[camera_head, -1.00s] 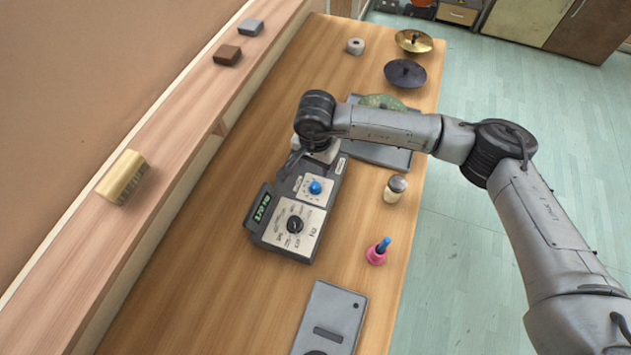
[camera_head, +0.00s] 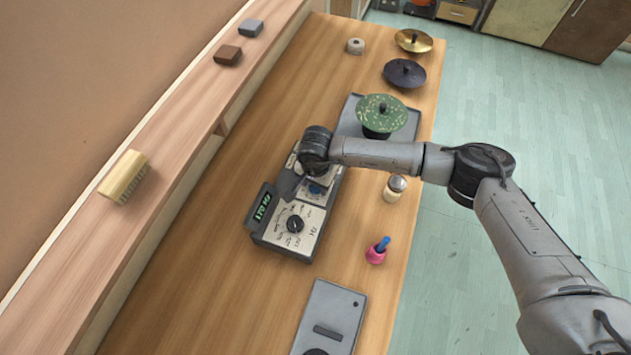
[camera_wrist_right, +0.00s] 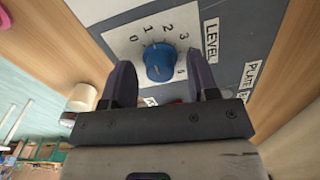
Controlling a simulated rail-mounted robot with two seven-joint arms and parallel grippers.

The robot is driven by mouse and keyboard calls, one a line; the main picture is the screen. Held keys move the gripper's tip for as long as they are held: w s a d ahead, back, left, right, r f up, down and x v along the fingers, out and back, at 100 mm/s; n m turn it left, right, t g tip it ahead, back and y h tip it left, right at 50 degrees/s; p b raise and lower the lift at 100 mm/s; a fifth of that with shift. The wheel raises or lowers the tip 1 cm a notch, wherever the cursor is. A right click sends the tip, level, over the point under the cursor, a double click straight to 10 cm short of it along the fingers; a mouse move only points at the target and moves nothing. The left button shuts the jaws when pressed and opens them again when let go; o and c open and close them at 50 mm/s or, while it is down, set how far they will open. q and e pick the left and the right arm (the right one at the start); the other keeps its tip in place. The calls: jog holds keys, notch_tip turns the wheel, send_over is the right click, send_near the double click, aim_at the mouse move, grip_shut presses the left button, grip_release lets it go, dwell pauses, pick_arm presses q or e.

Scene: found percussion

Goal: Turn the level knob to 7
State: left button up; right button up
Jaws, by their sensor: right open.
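The blue level knob (camera_wrist_right: 158,62) sits on a white dial panel (camera_wrist_right: 125,45) beside the word LEVEL. Numbers 0 to 3 are readable around it; the rest are partly hidden, and I cannot surely read its setting. In the head view the knob (camera_head: 316,188) shows partly beneath my right gripper, on the grey device (camera_head: 285,243). My right gripper (camera_wrist_right: 161,80) is open, with one finger on each side of the knob and a gap visible to each. It holds nothing. My left gripper is not in view.
A black knob (camera_head: 295,224) and a lit display (camera_head: 262,207) are on the device's near part. A green speckled cymbal (camera_head: 381,113) stands behind it. Wood is clear left of the device.

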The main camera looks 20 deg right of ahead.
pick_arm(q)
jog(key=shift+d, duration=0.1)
pick_arm(e)
jog(key=c, duration=0.9)
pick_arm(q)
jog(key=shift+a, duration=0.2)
